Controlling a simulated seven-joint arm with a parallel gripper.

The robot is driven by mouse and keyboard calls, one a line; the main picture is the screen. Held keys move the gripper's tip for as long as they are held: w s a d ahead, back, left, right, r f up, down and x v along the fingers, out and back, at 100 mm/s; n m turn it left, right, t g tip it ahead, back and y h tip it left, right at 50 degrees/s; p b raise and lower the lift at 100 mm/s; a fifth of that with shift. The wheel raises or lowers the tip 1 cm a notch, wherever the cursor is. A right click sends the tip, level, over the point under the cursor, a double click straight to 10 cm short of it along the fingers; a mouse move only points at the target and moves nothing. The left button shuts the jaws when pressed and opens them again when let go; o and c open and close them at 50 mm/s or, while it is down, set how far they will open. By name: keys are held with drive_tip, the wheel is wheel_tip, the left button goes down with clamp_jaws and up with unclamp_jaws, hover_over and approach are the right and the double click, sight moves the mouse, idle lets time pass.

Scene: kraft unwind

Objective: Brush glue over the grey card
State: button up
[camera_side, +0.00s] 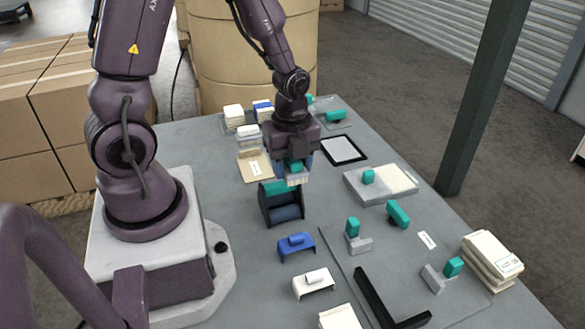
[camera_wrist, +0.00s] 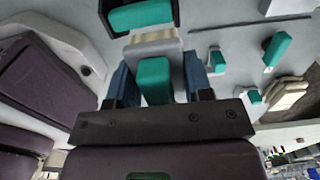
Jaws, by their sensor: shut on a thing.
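My gripper (camera_side: 296,163) is shut on the teal handle of a brush (camera_side: 297,180) with a wide cream head. In the wrist view, the teal handle (camera_wrist: 154,80) sits between my two blue fingers, with the cream head (camera_wrist: 152,42) beyond them. The brush is just above the back of a black holder with a teal top edge (camera_side: 284,207); I cannot tell whether they touch. A flat greyish card with a black border (camera_side: 343,151) lies behind and right of my gripper; I cannot tell for certain that it is the grey card.
A grey block with a cream top and teal knob (camera_side: 368,183) stands right of the holder. Blue (camera_side: 296,246) and white (camera_side: 313,283) bracket-like pieces lie in front. A black L-shaped bar (camera_side: 378,300) lies near the front. Cream stacks (camera_side: 490,260) sit at the right edge.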

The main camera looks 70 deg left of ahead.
drive_tip(key=w+a+f, duration=0.2)
drive_tip(key=w, duration=1.4)
hover_over(394, 177)
wheel_tip(394, 177, down, 3)
drive_tip(key=shift+f, duration=2.45)
drive_tip(key=shift+f, duration=0.7)
drive_tip(key=shift+r, duration=2.55)
